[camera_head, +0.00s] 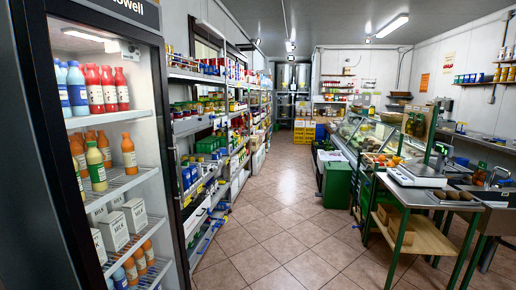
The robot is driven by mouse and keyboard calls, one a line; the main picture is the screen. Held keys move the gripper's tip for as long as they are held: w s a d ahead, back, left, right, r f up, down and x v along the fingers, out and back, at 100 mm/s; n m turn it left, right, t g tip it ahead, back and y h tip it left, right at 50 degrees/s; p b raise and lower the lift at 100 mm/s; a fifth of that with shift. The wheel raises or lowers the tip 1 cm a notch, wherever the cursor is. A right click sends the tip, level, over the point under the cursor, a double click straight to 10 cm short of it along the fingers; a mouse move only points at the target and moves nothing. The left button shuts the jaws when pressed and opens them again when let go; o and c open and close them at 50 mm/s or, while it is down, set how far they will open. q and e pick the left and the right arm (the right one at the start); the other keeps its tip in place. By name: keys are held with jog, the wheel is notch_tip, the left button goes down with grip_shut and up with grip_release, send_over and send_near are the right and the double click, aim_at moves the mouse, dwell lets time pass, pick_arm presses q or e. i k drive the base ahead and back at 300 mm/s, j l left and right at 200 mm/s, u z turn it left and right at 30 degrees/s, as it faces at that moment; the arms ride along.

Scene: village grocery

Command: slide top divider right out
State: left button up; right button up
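Neither of my grippers is in view. I cannot pick out a part that is clearly the top divider. On the left stands a tall dark drinks fridge (35,130) with bottles and cartons showing on its wire shelves. Its upper shelf (100,118) bears blue and red bottles, and the middle shelf (120,184) bears orange and pale bottles. White milk cartons (113,230) stand lower down. On the right is a glass-fronted display counter (357,134) with produce in it; any dividers inside are too small to tell.
A tiled aisle (275,215) runs clear down the middle. Stocked shelving (205,125) lines the left side beyond the fridge. A green bin (336,184) stands by the counter. A metal-topped table (430,199) with a scale (416,176) is at the right front.

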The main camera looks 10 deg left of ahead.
aim_at(211, 69)
jog(key=i+u, duration=0.1)
jog(key=i, duration=1.8)
jog(key=i+l+u, duration=0.1)
jog(key=i, duration=1.85)
jog(key=i+l+u, duration=0.2)
jog(key=i+u, duration=0.15)
jog(key=i, duration=0.2)
jog(key=i+l+u, duration=0.35)
jog(key=i, duration=0.15)
jog(key=i+l+u, duration=0.35)
jog(key=i+l, duration=0.05)
jog(key=i, duration=0.1)
